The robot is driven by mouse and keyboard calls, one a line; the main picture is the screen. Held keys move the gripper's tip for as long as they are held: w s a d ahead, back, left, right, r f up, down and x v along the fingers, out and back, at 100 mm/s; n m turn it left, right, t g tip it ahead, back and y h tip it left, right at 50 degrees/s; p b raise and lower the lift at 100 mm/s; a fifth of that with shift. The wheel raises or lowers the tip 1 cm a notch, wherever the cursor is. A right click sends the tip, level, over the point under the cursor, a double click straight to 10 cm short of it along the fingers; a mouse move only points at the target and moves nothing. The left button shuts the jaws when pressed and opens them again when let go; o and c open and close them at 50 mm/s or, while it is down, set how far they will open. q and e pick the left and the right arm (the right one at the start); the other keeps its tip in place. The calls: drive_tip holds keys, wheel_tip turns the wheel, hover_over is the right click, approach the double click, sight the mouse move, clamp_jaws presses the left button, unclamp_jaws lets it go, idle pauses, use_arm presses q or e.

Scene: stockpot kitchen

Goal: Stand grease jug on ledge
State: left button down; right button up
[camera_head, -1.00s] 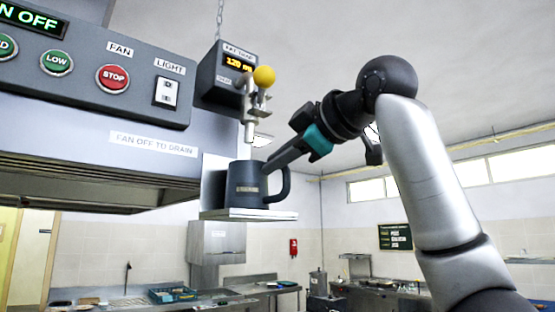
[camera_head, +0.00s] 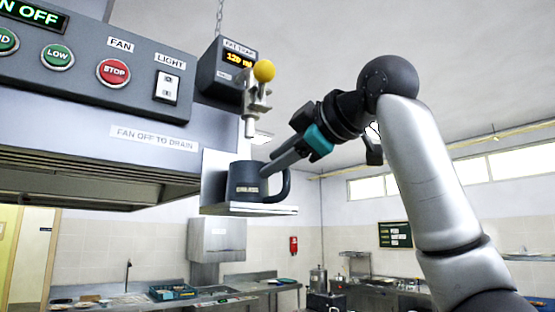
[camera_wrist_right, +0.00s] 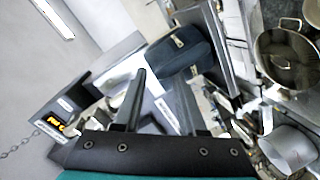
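The dark blue-grey grease jug (camera_head: 247,182) stands upright on the pale ledge (camera_head: 225,210), below the drain spout, with its handle towards the right. A small label is on its front. My right gripper (camera_head: 266,171) reaches in from the right, its fingers close by the jug's rim and handle. In the right wrist view the jug (camera_wrist_right: 180,50) lies just beyond the fingertips. The two fingers of the right gripper (camera_wrist_right: 160,76) are apart, and I see nothing clasped between them. Whether they touch the jug I cannot tell. My left gripper is not in view.
The drain valve with a yellow knob (camera_head: 264,71) hangs just above the jug, beside the display box (camera_head: 226,72). The hood panel (camera_head: 95,62) with buttons fills the upper left. Steel counters (camera_head: 215,292) are far below and behind. The air right of the ledge is otherwise open.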

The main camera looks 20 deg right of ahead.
drive_tip(key=shift+o, duration=0.7)
drive_tip(key=b+v, duration=0.3)
drive_tip(key=v, duration=1.2)
drive_tip(key=shift+s+b, duration=0.15)
drive_tip(key=shift+b, duration=0.15)
drive_tip(key=v, duration=0.7)
drive_tip(key=shift+a+f, duration=0.1)
